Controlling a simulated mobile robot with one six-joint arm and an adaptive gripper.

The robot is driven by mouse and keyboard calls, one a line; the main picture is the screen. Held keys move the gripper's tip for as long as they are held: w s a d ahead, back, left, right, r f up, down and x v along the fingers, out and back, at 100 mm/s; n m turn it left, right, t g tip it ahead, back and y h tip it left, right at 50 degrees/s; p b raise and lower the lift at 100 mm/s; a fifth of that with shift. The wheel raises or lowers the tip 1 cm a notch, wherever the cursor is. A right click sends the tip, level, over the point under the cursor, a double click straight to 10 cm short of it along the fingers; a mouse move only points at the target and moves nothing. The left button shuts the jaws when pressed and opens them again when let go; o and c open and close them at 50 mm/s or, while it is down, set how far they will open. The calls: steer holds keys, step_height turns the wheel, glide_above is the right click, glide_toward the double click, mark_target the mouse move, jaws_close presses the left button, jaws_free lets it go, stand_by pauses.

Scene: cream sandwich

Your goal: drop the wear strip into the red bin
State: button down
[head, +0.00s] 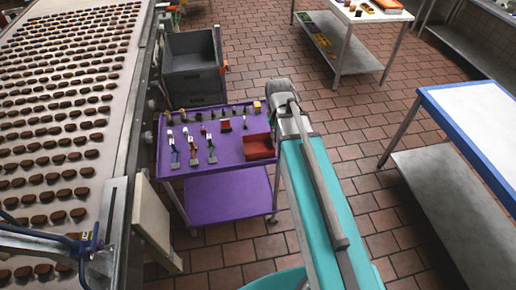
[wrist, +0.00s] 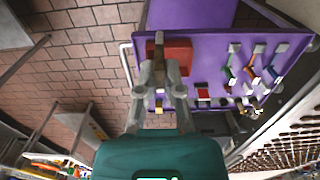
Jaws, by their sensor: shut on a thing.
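The red bin (head: 261,154) sits at the right front corner of the purple cart's top (head: 226,155). In the wrist view my gripper (wrist: 159,68) is shut on a thin brownish strip (wrist: 158,58), which I take as the wear strip. The strip and fingertips overlap the red bin (wrist: 181,52) in that view, with the strip in front of it; the height between them I cannot tell. In the head view my arm's wrist hides the gripper and the strip.
Tools with coloured handles (head: 192,147) and several small parts (head: 225,125) lie on the cart's top. A grey crate (head: 193,65) stands behind it. A conveyor of brown biscuits (head: 60,130) runs along the left. A blue-edged table (head: 475,115) stands right, with tiled floor between.

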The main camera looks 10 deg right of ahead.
steer(key=shift+w+f, duration=0.1)
steer(key=shift+w+f, duration=0.15)
steer(key=shift+f, duration=0.05)
steer(key=w+f+b, duration=1.7)
steer(key=w, duration=0.2)
steer(key=shift+w+a, duration=0.1)
steer(key=shift+b, duration=0.35)
step_height(320, 180, down, 6)
steer(key=b, duration=0.5)
steer(key=shift+b, duration=0.4)
steer(key=c, duration=0.7)
jaws_free()
